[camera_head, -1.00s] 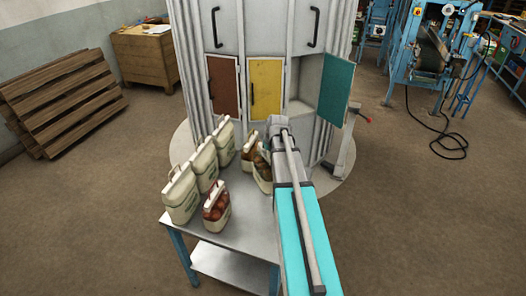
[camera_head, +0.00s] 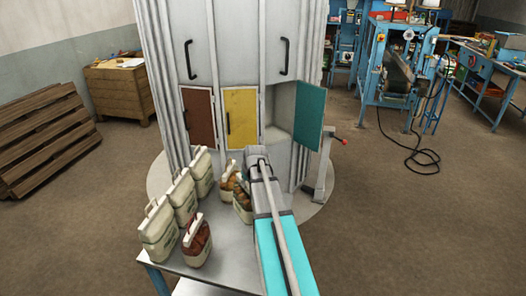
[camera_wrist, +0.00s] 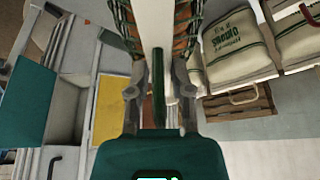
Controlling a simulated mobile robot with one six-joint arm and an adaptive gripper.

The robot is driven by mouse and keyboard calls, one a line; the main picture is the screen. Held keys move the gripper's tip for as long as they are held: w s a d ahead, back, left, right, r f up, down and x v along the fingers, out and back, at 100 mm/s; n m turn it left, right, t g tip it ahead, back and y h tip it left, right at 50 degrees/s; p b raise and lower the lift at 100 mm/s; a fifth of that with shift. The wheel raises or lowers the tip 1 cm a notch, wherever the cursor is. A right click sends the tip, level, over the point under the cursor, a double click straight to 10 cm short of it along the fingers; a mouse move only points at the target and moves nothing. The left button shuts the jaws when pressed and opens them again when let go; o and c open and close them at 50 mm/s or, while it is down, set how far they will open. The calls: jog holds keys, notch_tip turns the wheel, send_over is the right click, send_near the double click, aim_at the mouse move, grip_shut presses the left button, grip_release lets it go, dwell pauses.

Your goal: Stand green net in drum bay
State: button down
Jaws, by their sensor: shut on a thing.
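The green net sack (camera_head: 242,203), with brownish contents and a pale top strip, is at the right of the table, partly behind my arm. The drum (camera_head: 232,30) stands behind the table. Its open bay (camera_head: 279,115) is at the right, with the teal door (camera_head: 309,117) swung out. In the wrist view the bay (camera_wrist: 68,105) and teal door (camera_wrist: 24,105) are at the left. My gripper is mostly hidden in the head view.
Several cream sacks (camera_head: 160,232) line the table's left side, with a red net sack (camera_head: 197,243) in front. Another net sack (camera_head: 228,176) stands just behind the green one. The brown door (camera_head: 198,118) and yellow door (camera_head: 241,117) are shut.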

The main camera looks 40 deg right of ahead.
jog(key=shift+f+b, duration=0.75)
jog(key=shift+f, duration=0.25)
jog(key=shift+d, duration=0.1)
